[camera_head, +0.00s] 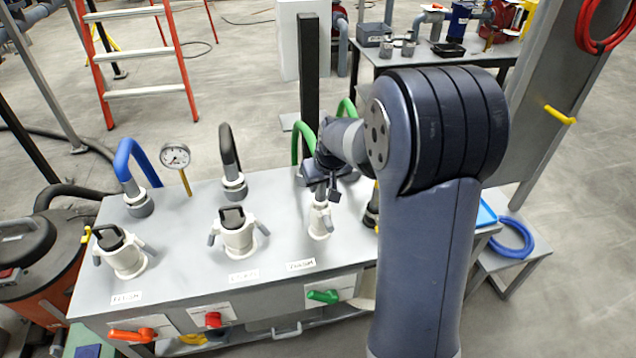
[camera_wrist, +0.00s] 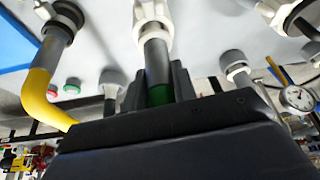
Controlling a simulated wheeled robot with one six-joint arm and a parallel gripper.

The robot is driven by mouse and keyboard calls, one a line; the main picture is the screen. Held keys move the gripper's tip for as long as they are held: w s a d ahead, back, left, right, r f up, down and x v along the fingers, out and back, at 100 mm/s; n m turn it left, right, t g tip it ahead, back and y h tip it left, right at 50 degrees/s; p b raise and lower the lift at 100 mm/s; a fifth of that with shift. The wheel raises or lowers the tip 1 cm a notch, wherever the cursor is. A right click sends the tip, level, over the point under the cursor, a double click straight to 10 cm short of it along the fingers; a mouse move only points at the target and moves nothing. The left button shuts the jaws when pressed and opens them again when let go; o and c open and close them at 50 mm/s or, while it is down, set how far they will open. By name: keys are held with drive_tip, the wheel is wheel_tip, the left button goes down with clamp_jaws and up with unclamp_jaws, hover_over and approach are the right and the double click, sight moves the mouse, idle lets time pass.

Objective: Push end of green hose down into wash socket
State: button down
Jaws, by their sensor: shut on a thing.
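My gripper (camera_head: 326,184) is above the right-hand white socket (camera_head: 320,222) on the grey bench. I take this as the wash socket; its small label is hard to read. The green hose (camera_head: 298,138) arches up behind my wrist and is partly hidden by it. In the wrist view my jaws (camera_wrist: 160,88) are shut on the hose's grey end (camera_wrist: 156,62), below which a green band shows. The end is lined up with the white socket (camera_wrist: 152,14) and meets its mouth. How deep it sits I cannot tell.
Two other white sockets with dark caps (camera_head: 238,232) (camera_head: 122,252) stand to the left. A blue hose (camera_head: 130,155), a black hose (camera_head: 229,145) and a gauge (camera_head: 175,156) stand behind them. Coloured valve handles (camera_head: 323,296) line the bench front. My arm hides the bench's right part.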

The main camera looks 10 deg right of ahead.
drive_tip(key=shift+f, duration=0.35)
drive_tip(key=c, duration=1.1)
unclamp_jaws()
drive_tip(key=shift+o, duration=0.2)
drive_tip(key=shift+r, duration=0.1)
drive_tip(key=v, duration=1)
drive_tip(key=shift+s+a+r, duration=0.25)
drive_tip(key=shift+a+r, duration=0.1)
drive_tip(key=shift+a, duration=0.1)
drive_tip(key=x, duration=1)
drive_tip(key=shift+w+d+f, duration=0.25)
drive_tip(key=shift+d+f, duration=0.05)
drive_tip(key=shift+d, duration=0.1)
drive_tip(key=shift+r, duration=0.4)
